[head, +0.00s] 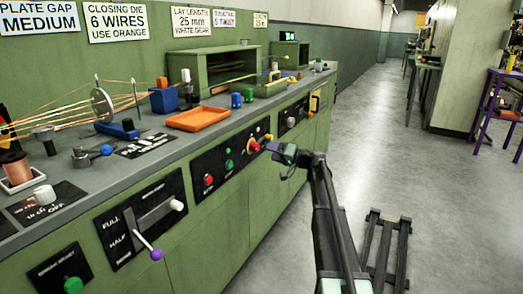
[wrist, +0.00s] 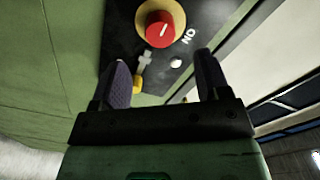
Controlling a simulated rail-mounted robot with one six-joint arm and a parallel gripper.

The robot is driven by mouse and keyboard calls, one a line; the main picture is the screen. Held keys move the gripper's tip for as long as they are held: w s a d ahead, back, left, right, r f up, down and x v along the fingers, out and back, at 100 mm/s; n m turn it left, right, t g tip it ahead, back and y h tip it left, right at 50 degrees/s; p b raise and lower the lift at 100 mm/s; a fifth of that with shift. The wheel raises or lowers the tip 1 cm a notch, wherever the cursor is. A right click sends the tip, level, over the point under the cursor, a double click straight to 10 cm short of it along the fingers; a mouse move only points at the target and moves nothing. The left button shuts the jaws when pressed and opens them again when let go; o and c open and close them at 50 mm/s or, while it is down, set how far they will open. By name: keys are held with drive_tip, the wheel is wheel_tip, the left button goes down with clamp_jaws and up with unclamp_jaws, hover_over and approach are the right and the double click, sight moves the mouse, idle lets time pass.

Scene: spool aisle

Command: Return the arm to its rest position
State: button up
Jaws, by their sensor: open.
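My gripper (head: 272,149) is at the end of my raised arm, in front of the black control panels on the green console. In the wrist view my gripper (wrist: 163,72) is open, with its two dark fingers apart and nothing held between them. A red knob on a yellow base (wrist: 160,28) sits beyond the fingertips, apart from them as far as I can tell. In the head view the red and yellow knob (head: 254,147) is just left of my gripper.
The green console (head: 190,250) runs along the left, with an orange tray (head: 198,118) on its top. A lever with a purple ball (head: 156,254) sticks out from its front.

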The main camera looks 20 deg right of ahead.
drive_tip(key=v, duration=0.2)
drive_tip(key=shift+s+d, duration=0.25)
drive_tip(key=shift+s, duration=0.1)
